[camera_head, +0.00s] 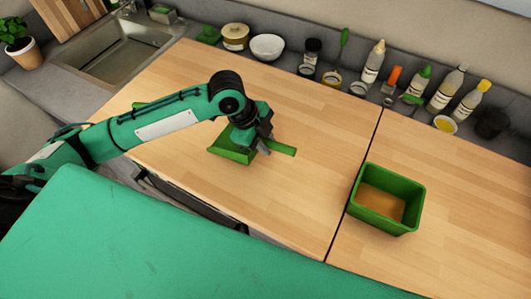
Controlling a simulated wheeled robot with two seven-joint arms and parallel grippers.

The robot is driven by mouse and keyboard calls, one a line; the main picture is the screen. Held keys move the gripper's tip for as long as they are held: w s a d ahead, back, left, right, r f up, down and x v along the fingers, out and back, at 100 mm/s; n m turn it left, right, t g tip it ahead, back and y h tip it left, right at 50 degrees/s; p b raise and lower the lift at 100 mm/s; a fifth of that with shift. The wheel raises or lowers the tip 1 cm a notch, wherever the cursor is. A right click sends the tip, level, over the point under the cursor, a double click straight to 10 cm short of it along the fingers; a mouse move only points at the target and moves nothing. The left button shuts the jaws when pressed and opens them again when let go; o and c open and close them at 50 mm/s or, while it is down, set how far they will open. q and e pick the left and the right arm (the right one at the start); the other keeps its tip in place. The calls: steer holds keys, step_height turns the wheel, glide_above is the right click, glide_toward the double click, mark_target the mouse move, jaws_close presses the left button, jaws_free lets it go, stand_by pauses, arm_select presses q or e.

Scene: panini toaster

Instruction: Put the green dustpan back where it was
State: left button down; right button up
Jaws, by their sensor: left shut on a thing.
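The green dustpan (230,150) is on or just above the left wooden worktop (310,181), with its flat pan toward the left and its handle (283,149) pointing right. My left gripper (264,147) reaches down over it and is shut on the dustpan near where the handle meets the pan. The fingers partly hide that part. Whether the dustpan touches the worktop is hard to tell. My right gripper is not in view.
Several bottles and jars line the back ledge, with a white bowl (267,47). A sink (118,52) is at the upper left. The worktop between dustpan and bin is clear.

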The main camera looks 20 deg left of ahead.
arm_select(q)
step_height(320, 180, down, 2)
steer(key=shift+f, duration=0.75)
step_height(320, 180, down, 4)
steer(key=shift+r+p, duration=0.2)
steer(key=shift+p, duration=0.4)
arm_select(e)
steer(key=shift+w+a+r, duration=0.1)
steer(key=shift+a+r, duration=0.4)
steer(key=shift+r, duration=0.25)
arm_select(q)
steer(key=shift+f, duration=0.1)
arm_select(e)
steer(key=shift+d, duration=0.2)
arm_select(q)
steer(key=c, duration=1.3)
jaws_free()
steer(key=shift+o, duration=0.2)
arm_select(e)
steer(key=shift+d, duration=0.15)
